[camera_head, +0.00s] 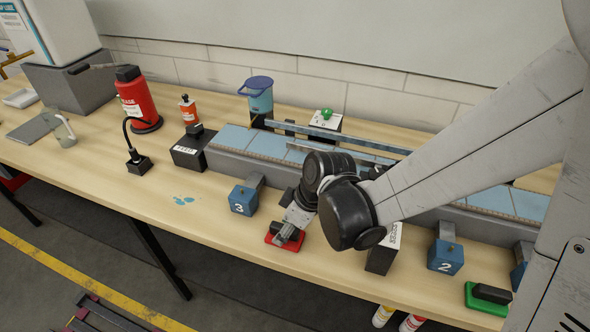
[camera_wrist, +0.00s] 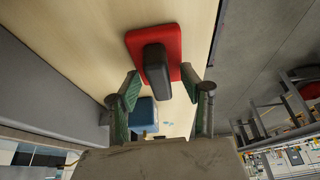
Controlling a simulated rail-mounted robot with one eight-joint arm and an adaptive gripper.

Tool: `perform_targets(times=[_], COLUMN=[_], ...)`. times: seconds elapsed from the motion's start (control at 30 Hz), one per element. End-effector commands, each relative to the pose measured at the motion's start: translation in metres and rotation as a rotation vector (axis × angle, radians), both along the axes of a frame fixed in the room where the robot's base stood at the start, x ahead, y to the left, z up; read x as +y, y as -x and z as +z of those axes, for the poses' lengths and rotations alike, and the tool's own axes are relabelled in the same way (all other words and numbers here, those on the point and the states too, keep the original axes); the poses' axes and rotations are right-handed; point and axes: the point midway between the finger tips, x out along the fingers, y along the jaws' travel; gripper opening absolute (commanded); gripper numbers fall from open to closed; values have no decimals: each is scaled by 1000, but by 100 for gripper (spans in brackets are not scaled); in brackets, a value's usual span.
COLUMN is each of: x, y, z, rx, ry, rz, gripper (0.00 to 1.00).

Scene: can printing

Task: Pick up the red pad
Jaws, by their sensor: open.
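The red pad (camera_head: 271,240) lies near the front edge of the table, below the blue block marked 3. It has a flat red base with a dark block-shaped handle on top. In the wrist view the red pad (camera_wrist: 174,42) is just beyond my fingertips, its dark handle pointing between them. My gripper (camera_head: 290,232) is over the pad and hides part of it. In the wrist view my gripper (camera_wrist: 161,83) is open, with green-lined fingers on either side of the handle's near end. I cannot tell whether either finger touches it.
The blue block marked 3 (camera_head: 243,199) stands just behind and left of the pad. A conveyor (camera_head: 270,145) runs behind. At right are a block marked 2 (camera_head: 446,256) and a green pad (camera_head: 487,305). Bare table (camera_head: 150,205) lies left; the front edge is close.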

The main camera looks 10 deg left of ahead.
Motion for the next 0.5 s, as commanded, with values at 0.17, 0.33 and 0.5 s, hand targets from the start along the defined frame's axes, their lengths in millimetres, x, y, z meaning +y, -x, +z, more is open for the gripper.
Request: perform_targets(times=[0.17,0.33,0.5], x=[1,1,1], y=[0,0,0], z=[-2,-2,-2], rx=[0,0,0], ry=[0,0,0], rz=[0,0,0], gripper=[41,36,13])
